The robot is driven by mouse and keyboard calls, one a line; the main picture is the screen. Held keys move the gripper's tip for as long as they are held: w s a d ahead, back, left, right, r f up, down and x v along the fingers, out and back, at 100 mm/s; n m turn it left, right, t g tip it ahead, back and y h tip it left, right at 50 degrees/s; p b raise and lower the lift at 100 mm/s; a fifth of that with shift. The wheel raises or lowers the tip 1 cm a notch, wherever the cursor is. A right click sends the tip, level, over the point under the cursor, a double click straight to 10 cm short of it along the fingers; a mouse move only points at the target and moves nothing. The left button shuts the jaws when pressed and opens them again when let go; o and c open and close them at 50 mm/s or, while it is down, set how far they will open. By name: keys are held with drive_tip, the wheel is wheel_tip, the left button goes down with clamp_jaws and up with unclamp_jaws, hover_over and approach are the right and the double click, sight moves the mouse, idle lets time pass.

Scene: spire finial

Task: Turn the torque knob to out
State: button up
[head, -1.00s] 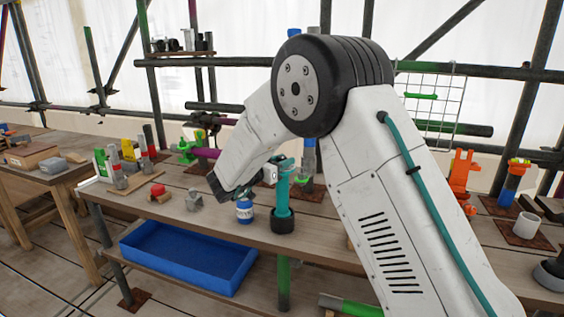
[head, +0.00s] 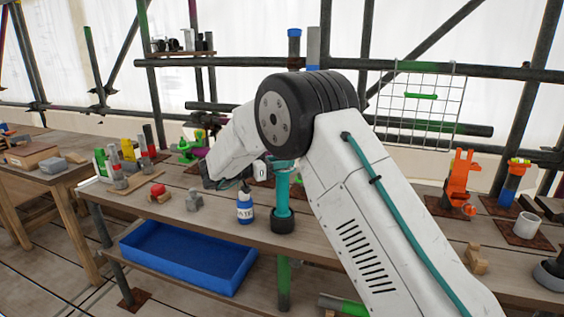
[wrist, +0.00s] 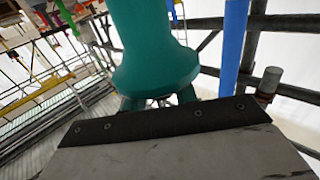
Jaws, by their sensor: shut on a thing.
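A teal upright tool (head: 283,204) with a dark round foot stands on the bench in the head view. Its top is partly hidden by my arm. A large teal flared body (wrist: 155,55) fills the upper middle of the wrist view, close to the camera. My gripper (head: 270,172) is at the upper part of the teal tool, reaching in from the left, and is shut on it. The fingertips are mostly hidden. I cannot make out the torque knob or its setting separately. A small white tag (head: 261,171) shows beside the tool's top.
A blue bottle (head: 245,210) with a white label stands close to the left of the tool. A grey block (head: 194,200) and a red-topped block (head: 158,192) are further left. A blue tray (head: 190,257) sits lower down. An orange fixture (head: 461,180) is at the right.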

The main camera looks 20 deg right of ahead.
drive_tip(key=o, duration=0.9)
drive_tip(key=shift+o, duration=0.2)
drive_tip(key=s+a, duration=0.1)
drive_tip(key=a, duration=0.6)
drive_tip(key=shift+a, duration=0.35)
